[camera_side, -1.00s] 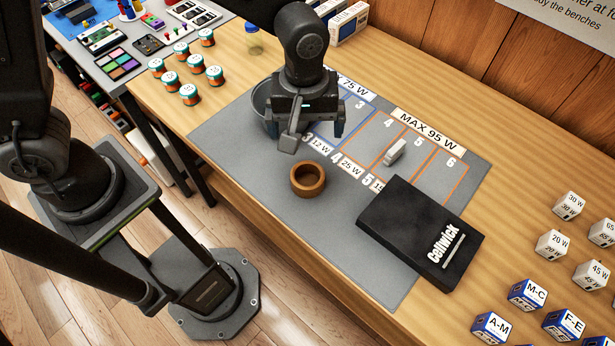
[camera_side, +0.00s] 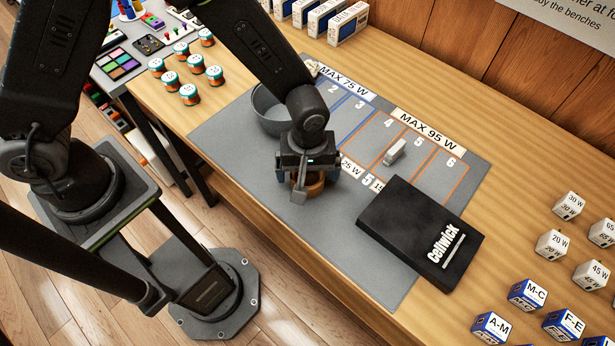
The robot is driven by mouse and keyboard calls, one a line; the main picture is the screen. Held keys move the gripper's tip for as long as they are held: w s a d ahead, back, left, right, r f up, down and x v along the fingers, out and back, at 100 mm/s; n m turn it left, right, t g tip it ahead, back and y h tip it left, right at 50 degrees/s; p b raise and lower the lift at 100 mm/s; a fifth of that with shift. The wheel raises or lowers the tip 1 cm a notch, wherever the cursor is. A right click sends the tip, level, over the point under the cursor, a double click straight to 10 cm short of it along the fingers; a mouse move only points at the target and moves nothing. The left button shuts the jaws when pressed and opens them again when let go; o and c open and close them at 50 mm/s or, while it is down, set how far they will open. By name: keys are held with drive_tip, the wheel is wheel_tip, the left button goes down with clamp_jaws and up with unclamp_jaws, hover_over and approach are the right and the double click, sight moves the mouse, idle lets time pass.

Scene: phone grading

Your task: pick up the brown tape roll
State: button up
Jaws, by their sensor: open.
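The brown tape roll (camera_side: 315,187) lies flat on the grey mat (camera_side: 240,165), left of the black Cellwick box. My gripper (camera_side: 303,188) is right over the roll and hides much of it. Only the roll's right and lower parts show. My gripper is open and points down. One finger shows in front of the roll; I cannot tell whether it touches it.
The black Cellwick box (camera_side: 420,235) lies close to the right. A grey bowl (camera_side: 268,112) stands behind my gripper. A small white block (camera_side: 395,152) stands on the numbered slots. Several labelled cubes (camera_side: 553,243) stand at the right. The mat's front left is clear.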

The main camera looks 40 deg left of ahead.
sight(307, 179)
drive_tip(key=shift+f, duration=1.35)
drive_tip(key=shift+c, duration=0.5)
drive_tip(key=c, duration=0.8)
drive_tip(key=shift+c, duration=0.2)
drive_tip(key=shift+r, duration=0.15)
